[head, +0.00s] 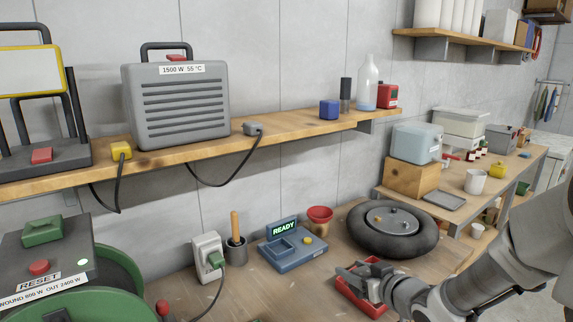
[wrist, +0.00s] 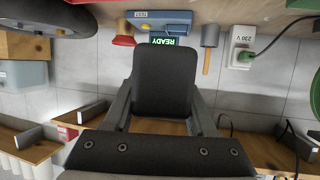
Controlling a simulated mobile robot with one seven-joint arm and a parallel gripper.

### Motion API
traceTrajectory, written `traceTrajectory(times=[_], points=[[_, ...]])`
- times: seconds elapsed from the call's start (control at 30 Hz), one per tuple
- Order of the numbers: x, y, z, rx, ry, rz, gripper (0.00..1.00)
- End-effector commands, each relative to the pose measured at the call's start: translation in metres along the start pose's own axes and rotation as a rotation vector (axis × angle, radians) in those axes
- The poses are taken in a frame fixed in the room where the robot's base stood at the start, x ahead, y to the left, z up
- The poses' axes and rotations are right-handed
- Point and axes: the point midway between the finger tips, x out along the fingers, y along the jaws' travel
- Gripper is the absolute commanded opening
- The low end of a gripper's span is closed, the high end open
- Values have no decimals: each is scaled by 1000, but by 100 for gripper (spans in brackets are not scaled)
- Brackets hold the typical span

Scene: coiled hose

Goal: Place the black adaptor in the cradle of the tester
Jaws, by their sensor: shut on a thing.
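The black adaptor (wrist: 165,80) fills the middle of the wrist view, held between the two fingers of my gripper (wrist: 164,100). In the head view my gripper (head: 367,277) is over a red tray (head: 352,291); the adaptor is hard to tell from the dark fingers there. The tester (head: 293,256) is a blue box to the left of my gripper, with a lit READY display (head: 284,229), a square cradle (head: 283,247) and a yellow button (head: 307,240). The cradle looks empty. The tester (wrist: 160,18) also shows in the wrist view, beyond the adaptor.
A red funnel-like cup (head: 319,218) stands right behind the tester. Bench between gripper and tester looks clear.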

Motion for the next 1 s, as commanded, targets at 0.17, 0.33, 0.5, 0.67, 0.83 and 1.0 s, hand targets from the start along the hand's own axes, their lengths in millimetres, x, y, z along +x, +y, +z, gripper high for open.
traceTrajectory(times=[0.17,0.33,0.5,0.67,0.83,1.0], points=[[-4,-16,-2,18,-13,60,1],[-6,-21,-1,29,-20,93,1],[-7,-21,-1,32,-21,101,1],[-5,-18,0,23,-21,84,1],[-2,-11,3,-1,-20,30,1],[-2,-5,12,-33,-22,-52,1]])
